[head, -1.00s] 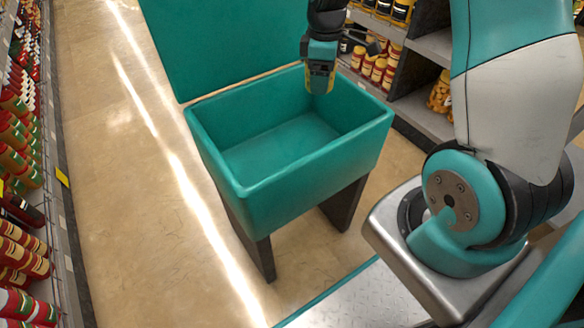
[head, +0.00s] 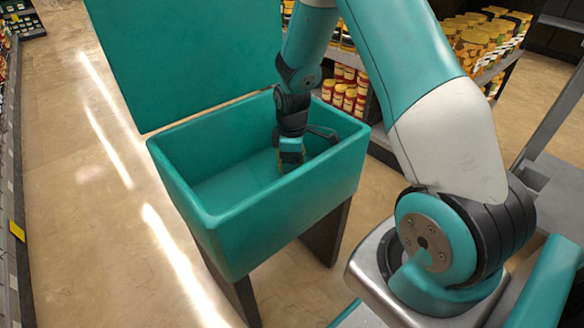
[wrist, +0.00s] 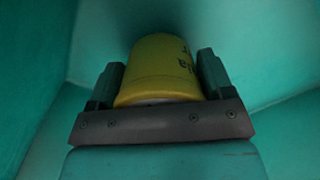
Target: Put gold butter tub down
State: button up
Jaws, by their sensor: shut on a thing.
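The gold butter tub (wrist: 160,68) shows in the wrist view as a yellow cylinder with dark print, held between the two dark fingers of my gripper (wrist: 158,82). In the head view my gripper (head: 289,166) is inside the teal bin (head: 262,214), low and near its right end. The tub is mostly hidden there behind the gripper. My gripper is shut on the tub. Whether the tub touches the bin floor cannot be told.
The bin's raised teal lid or back panel (head: 185,60) stands behind it. The bin floor left of my gripper is bare. Shelves with red-and-yellow jars (head: 345,92) stand behind at the right. A shelf edge (head: 17,230) runs along the far left.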

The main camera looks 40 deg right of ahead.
jog(key=shift+f, duration=0.8)
jog(key=shift+f, duration=0.1)
jog(key=o, duration=1.1)
